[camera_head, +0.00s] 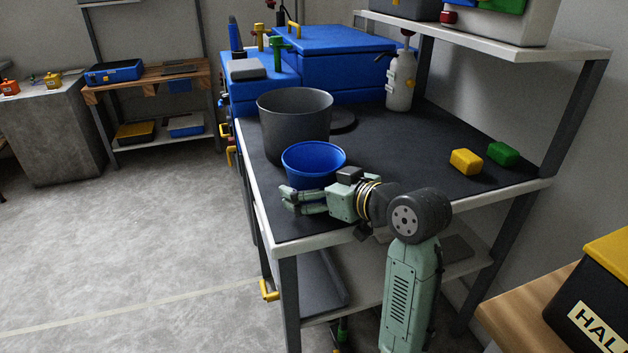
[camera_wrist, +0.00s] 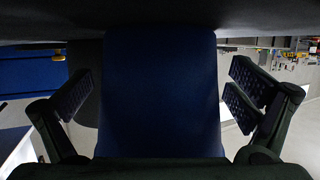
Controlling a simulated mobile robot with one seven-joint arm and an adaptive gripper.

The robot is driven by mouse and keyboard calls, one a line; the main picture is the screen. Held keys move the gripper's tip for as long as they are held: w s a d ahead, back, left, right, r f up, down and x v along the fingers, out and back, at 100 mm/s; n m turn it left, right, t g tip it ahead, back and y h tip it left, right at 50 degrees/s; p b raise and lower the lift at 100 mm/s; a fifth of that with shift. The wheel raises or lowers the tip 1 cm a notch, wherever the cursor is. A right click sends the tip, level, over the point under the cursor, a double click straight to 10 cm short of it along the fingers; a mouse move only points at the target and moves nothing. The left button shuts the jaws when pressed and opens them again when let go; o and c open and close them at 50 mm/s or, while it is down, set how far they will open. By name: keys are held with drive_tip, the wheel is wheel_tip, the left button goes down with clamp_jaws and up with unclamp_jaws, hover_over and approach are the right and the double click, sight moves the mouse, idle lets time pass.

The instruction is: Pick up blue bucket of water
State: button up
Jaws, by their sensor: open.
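The blue bucket (camera_head: 312,165) stands upright on the black table top, near its left edge, just in front of a large grey pot. My gripper (camera_head: 287,200) is open and lies low at the bucket's near side, level with its lower part. In the wrist view the blue bucket (camera_wrist: 160,90) fills the middle, between the two spread fingers of my gripper (camera_wrist: 160,105). The water inside cannot be made out.
The large grey pot (camera_head: 296,122) stands right behind the bucket. A white spray bottle (camera_head: 399,80), a yellow block (camera_head: 465,161) and a green block (camera_head: 503,153) are on the table (camera_head: 400,150). Blue cases (camera_head: 330,55) stand at the back. The table's middle is clear.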

drive_tip(key=shift+c, duration=0.4)
drive_tip(key=c, duration=1.2)
drive_tip(key=shift+c, duration=0.3)
drive_tip(key=shift+r, duration=0.15)
